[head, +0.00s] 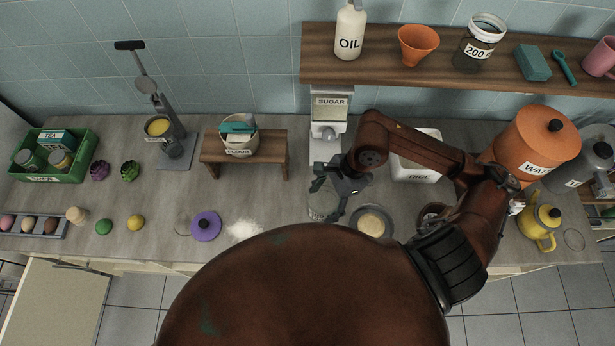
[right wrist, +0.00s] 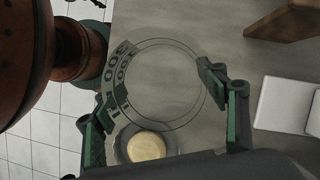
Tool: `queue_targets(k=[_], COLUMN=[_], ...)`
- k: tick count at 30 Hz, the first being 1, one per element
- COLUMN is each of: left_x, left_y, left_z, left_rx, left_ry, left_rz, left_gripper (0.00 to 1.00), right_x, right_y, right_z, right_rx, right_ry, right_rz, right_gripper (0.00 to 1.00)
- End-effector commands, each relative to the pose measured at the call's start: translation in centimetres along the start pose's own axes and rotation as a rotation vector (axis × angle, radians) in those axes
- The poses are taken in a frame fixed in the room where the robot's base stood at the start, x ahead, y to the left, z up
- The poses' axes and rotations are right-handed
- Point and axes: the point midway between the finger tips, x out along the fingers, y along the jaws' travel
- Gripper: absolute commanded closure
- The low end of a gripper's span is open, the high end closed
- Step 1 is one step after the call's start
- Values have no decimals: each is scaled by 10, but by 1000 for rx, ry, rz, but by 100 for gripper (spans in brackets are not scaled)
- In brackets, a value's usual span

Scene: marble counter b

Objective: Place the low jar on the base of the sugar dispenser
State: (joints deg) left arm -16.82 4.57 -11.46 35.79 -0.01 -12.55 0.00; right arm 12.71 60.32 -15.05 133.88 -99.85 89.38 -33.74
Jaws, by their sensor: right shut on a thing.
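The low jar (head: 321,205) is clear glass and stands below the sugar dispenser in the head view, partly behind my right gripper (head: 338,196). In the right wrist view the jar (right wrist: 160,72) shows as a round open glass with dark lettering, between the green pads of the gripper (right wrist: 155,100). The right gripper is shut on the jar. Whether the jar touches the counter is hard to tell. The sugar dispenser (head: 329,112) is white with a SUGAR label. Its white base (head: 323,152) is partly hidden by my arm; a white block (right wrist: 285,105) at right in the wrist view appears to be it.
A grey dish with pale contents (head: 371,221) is close to the right of the jar. A wooden stand (head: 212,151) with a flour tub is left of the dispenser. Spilled white powder (head: 243,230) and a purple lid (head: 206,226) lie left.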

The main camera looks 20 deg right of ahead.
Motion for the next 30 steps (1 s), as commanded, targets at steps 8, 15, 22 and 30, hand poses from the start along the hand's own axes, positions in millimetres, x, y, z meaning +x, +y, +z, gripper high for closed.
queue_targets(k=[8, 15, 22, 30], left_x=[-16, -21, -23, -35], left_y=[1, 0, -1, -2], left_z=[19, 8, -2, -2], left_rx=[-5, -3, -1, -1], left_ry=[-25, -13, 0, -1], left_rz=[1, 0, -1, -1], left_gripper=[60, 60, 60, 60], right_x=[13, 45, 58, 86], right_y=[-58, -90, -103, -106], right_z=[-39, -70, -83, -96], right_rx=[6, 3, -1, 0], right_ry=[-1, -2, 0, -2], right_rz=[2, 2, 2, 2], right_gripper=[63, 63, 63, 63])
